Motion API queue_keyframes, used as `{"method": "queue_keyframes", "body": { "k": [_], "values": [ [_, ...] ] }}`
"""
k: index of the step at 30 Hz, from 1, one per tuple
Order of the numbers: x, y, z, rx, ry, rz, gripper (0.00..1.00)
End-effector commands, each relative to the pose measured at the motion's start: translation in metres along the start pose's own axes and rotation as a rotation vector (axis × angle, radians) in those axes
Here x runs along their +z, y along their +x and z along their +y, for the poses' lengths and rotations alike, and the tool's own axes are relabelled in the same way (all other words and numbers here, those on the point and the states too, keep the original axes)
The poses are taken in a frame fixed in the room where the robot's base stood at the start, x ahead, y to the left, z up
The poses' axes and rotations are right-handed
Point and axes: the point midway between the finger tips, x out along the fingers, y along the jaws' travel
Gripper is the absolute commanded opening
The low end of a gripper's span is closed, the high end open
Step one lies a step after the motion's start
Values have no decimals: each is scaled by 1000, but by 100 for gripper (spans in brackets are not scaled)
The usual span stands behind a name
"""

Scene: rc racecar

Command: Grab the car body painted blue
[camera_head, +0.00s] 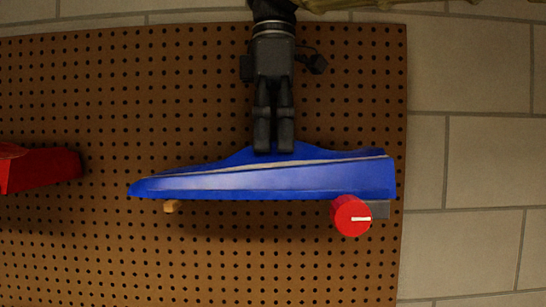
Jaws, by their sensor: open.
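The blue car body (270,178) is long, with a pointed nose at the left and a blunt end at the right. A pale stripe runs along it. It lies lengthwise across the pegboard (200,100). My gripper (274,150) reaches from the top of the picture to the raised middle of the body's upper edge. Its two dark fingers overlap that edge in the picture. They are open with a narrow gap. I cannot tell whether they touch the body. The body's far side is hidden.
A small wooden peg (171,206) shows below the body near its nose. A red round knob (350,216) and a grey block (379,210) sit below its blunt end. A red car body (45,170) is at the left edge. Pale block wall (480,160) lies to the right.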

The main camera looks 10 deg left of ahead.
Motion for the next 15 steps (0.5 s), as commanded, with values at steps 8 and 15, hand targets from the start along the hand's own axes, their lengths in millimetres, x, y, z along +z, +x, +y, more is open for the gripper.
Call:
{"method": "queue_keyframes", "body": {
  "k": [8,15],
  "values": [
    [0,7,-1,1,-1,0,85],
    [0,6,-1,1,0,0,60]
  ]
}}
